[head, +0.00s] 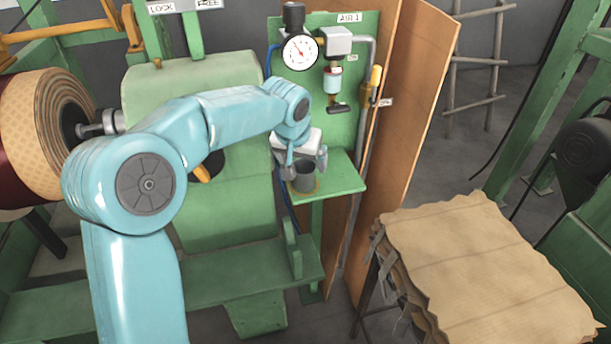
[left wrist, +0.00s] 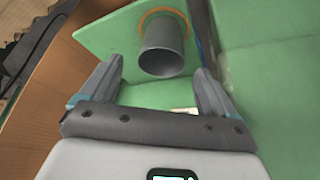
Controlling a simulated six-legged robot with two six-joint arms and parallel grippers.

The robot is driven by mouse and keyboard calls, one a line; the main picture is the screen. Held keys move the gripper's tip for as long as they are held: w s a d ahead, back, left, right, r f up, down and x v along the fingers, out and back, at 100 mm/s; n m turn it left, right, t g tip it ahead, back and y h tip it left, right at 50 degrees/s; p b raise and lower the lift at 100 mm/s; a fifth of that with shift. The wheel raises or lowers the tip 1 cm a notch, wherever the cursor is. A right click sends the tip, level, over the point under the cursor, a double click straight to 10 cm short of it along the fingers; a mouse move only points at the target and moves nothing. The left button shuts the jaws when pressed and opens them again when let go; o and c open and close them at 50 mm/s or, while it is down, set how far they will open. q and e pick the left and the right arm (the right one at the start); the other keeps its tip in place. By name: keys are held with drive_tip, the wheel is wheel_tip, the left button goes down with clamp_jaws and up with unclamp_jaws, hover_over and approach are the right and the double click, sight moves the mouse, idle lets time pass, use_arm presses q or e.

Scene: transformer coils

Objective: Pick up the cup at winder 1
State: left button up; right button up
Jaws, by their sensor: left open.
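A grey cup (head: 304,179) stands on a small green shelf (head: 345,184) below the air gauge panel. In the left wrist view the cup (left wrist: 163,50) sits beyond the fingertips, over an orange ring (left wrist: 182,14) on the shelf. My left gripper (head: 305,163) is just above the cup in the head view. In the left wrist view my left gripper (left wrist: 158,82) is open, with one finger to each side of the cup's line and nothing between them. Whether a finger touches the cup cannot be told. My right gripper is not in view.
A pressure gauge (head: 300,52) and a valve (head: 333,85) are on the green panel above the shelf. A grey pipe (head: 364,120) and brown boards (head: 405,90) stand right of it. A stack of brown sheets (head: 490,265) lies at lower right. A green machine housing (head: 215,205) is at left.

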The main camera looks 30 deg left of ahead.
sight(305, 171)
use_arm(q)
drive_tip(key=shift+w+a+f, duration=0.1)
drive_tip(key=shift+w+f, duration=0.05)
drive_tip(key=shift+f, duration=0.45)
drive_tip(key=x, duration=0.5)
drive_tip(key=shift+w+f+p, duration=0.1)
drive_tip(key=shift+f+p, duration=0.05)
drive_tip(key=shift+p, duration=0.2)
drive_tip(key=c, duration=1)
